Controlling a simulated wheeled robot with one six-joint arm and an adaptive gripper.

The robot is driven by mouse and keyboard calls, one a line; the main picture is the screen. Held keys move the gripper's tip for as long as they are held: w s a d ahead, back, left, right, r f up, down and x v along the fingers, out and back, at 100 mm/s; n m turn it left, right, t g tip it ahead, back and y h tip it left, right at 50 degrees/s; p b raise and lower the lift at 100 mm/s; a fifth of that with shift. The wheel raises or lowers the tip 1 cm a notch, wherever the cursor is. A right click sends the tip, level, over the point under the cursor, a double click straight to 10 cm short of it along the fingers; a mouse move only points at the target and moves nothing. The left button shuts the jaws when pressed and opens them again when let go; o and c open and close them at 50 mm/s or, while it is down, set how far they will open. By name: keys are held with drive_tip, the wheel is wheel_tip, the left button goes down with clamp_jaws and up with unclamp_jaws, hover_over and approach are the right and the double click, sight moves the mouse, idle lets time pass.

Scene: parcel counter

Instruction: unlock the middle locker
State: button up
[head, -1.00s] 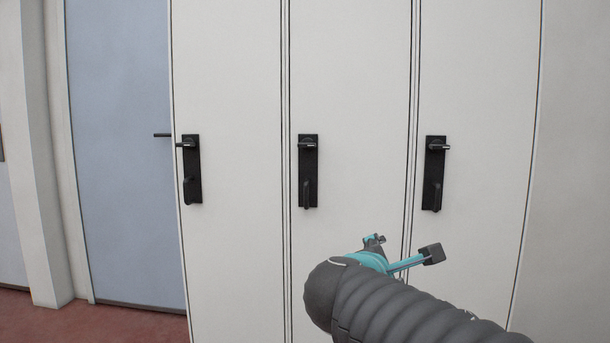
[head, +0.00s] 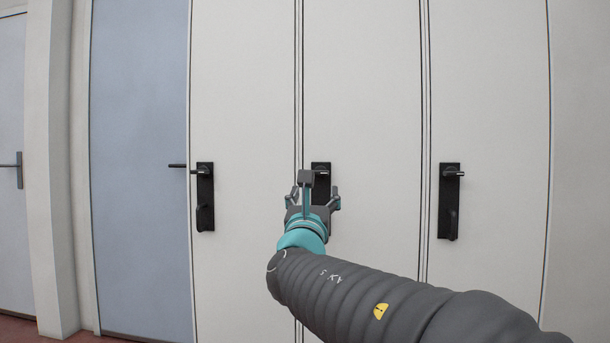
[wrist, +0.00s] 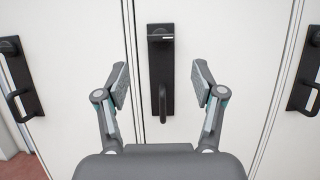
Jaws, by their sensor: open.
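The middle locker (head: 365,100) is a tall white door, shut, between two similar doors. Its black lock plate (head: 321,168) has a short lever at the top and a pull handle lower down. In the head view my gripper hides most of the plate's lower part. In the wrist view the whole plate (wrist: 161,70) shows upright, with the lever near the top and the handle at the bottom. My gripper (head: 318,185) is open and empty in front of the middle plate. In the wrist view the fingers (wrist: 160,85) stand either side of the plate, apart from it.
The left locker's plate (head: 205,197) and the right locker's plate (head: 449,201) flank the middle one. A blue-grey door (head: 138,160) stands further left, beside a pale pillar. A bit of red floor (head: 18,328) shows at lower left.

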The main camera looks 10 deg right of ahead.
sight(319, 175)
drive_tip(key=p+x, duration=0.1)
drive_tip(key=x, duration=0.9)
drive_tip(key=shift+s, duration=0.1)
drive_tip(key=c, duration=1.1)
